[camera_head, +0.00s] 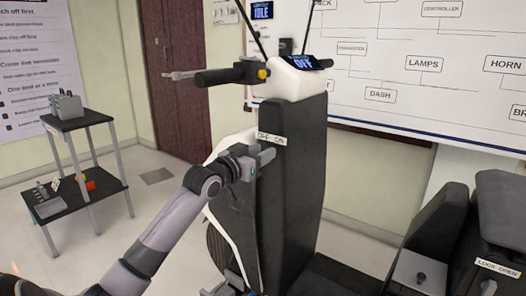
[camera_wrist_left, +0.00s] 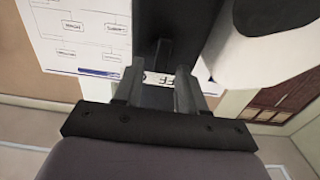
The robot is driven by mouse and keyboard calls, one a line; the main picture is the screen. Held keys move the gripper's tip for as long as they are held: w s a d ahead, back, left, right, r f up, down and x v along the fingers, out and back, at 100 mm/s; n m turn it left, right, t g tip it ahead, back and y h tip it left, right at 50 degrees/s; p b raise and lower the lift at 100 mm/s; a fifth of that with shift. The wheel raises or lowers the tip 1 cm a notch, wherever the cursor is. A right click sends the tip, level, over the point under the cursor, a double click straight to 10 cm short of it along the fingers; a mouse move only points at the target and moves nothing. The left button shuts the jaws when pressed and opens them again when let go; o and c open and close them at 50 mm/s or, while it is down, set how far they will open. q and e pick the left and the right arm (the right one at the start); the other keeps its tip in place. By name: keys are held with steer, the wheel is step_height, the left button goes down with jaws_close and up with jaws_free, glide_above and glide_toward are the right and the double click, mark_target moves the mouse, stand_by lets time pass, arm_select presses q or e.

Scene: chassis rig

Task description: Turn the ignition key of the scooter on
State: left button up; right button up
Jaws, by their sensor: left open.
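The scooter (camera_head: 292,190) stands upright in the middle of the head view, with a black front panel and white trim. Its small display (camera_head: 305,62) reads OFF. A white label (camera_head: 271,139) reading OFF ON is on the panel. My left gripper (camera_head: 264,156) is just below that label, close to the panel. In the left wrist view the left fingers (camera_wrist_left: 158,88) are apart, with part of the label (camera_wrist_left: 160,78) showing between them. A dark narrow piece (camera_wrist_left: 162,52), perhaps the ignition key, shows just beyond the fingers; contact cannot be told. My right gripper is not seen.
The handlebar grip (camera_head: 219,77) and brake lever stick out above my left arm. A small shelf (camera_head: 85,122) with parts stands at the left. The scooter's seat (camera_head: 500,205) and a LOCK OPEN label (camera_head: 497,268) are at the lower right. Floor between shelf and scooter is mostly clear.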

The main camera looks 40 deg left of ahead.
arm_select(q)
steer(key=shift+w, duration=0.6)
jaws_close()
steer(key=shift+d+f+m+p, duration=0.2)
steer(key=shift+m+p, duration=0.8)
steer(key=shift+m, duration=0.95)
steer(key=shift+d+f+m+p, duration=0.1)
steer(key=shift+d+m+p, duration=0.15)
steer(key=shift+m+p, duration=1.25)
steer(key=shift+d+f+m+p, duration=0.2)
steer(key=shift+m+p, duration=0.25)
steer(key=shift+m, duration=2)
